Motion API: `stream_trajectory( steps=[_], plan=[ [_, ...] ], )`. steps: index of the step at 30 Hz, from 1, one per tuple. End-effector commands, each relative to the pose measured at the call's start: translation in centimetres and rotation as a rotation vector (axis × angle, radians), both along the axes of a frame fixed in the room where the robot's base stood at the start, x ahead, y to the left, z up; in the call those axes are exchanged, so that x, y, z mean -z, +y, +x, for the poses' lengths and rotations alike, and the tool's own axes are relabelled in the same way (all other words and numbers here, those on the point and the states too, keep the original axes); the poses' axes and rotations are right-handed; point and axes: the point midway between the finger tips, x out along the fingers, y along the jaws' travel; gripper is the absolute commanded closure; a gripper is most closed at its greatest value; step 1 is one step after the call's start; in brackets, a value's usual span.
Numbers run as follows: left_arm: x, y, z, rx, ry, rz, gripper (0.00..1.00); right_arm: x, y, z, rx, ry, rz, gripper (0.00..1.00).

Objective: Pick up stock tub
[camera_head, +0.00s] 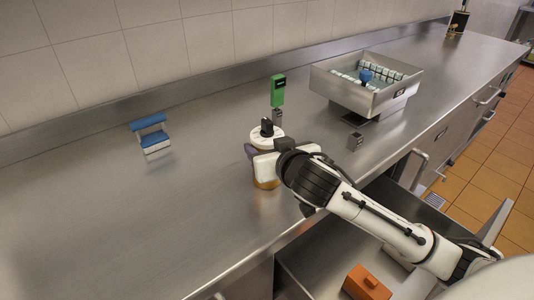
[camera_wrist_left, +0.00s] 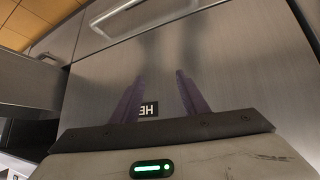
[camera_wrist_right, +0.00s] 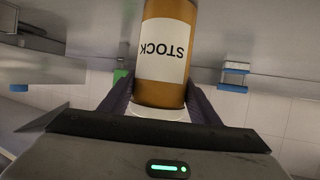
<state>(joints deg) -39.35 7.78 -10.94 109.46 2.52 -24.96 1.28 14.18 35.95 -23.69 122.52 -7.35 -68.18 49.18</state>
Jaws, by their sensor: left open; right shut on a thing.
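The stock tub (camera_wrist_right: 165,50) is an orange-brown cylinder with a white label reading STOCK. In the head view the tub (camera_head: 266,184) is near the counter's front edge, with a white lid and a dark knob on top. My right gripper (camera_wrist_right: 158,93) is shut on the tub, one purple finger on each side. The arm hides part of the tub in the head view, and I cannot tell if its base touches the counter. My left gripper (camera_wrist_left: 159,77) is open and empty, facing a metal cabinet front; it is not in the head view.
A green-topped stand (camera_head: 278,92) is close behind the tub. A blue-and-white holder (camera_head: 150,133) is at left. An orange box (camera_head: 366,284) lies in an open drawer below.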

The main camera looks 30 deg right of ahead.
Motion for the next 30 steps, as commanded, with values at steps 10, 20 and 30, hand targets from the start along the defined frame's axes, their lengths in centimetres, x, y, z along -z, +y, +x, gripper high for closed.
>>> stream_trajectory(
  steps=[10, 20, 30],
  plan=[
    [0.3, 0.0, -0.1, 0.0, 0.004, 0.002, 0.59, -5.3, 0.1, 0.1, -0.001, -0.014, 0.003, 0.84],
    [0.3, 0.1, -0.1, 0.0, 0.005, 0.002, 0.59, -9.9, 0.0, 0.1, -0.001, -0.008, 0.001, 0.84],
    [0.3, 0.1, -0.1, 0.0, 0.004, 0.002, 0.59, -10.2, 0.0, 0.0, -0.001, -0.006, 0.0, 0.84]
  ],
)
